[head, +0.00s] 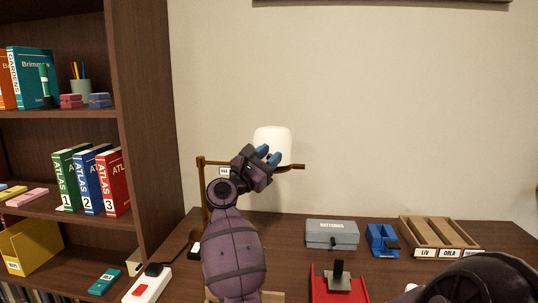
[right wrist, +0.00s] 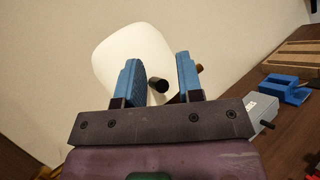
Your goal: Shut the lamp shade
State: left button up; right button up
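The lamp has a brown stand (head: 204,190) with a horizontal bar, and a rounded white shade (head: 272,138) at that bar. My right gripper (head: 268,154) is in front of the shade and hides part of it and of the bar. In the right wrist view the white shade (right wrist: 122,50) is beyond the blue fingers. The fingers are apart, and a dark round rod end (right wrist: 158,85) shows in the gap between them, with no visible contact. A brown bar tip shows just right of the right finger. My left gripper is not in view.
On the desk are a grey batteries box (head: 332,235), a blue holder (head: 382,240), a wooden tray (head: 440,234) with name labels, a red device (head: 338,285) and a white switch block (head: 147,284). A bookshelf (head: 150,120) stands at left.

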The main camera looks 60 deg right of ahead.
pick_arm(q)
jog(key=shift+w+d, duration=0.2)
pick_arm(e)
jog(key=v, duration=1)
jog(key=shift+a, duration=0.3)
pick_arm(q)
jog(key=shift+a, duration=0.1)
pick_arm(e)
jog(key=shift+f, duration=0.1)
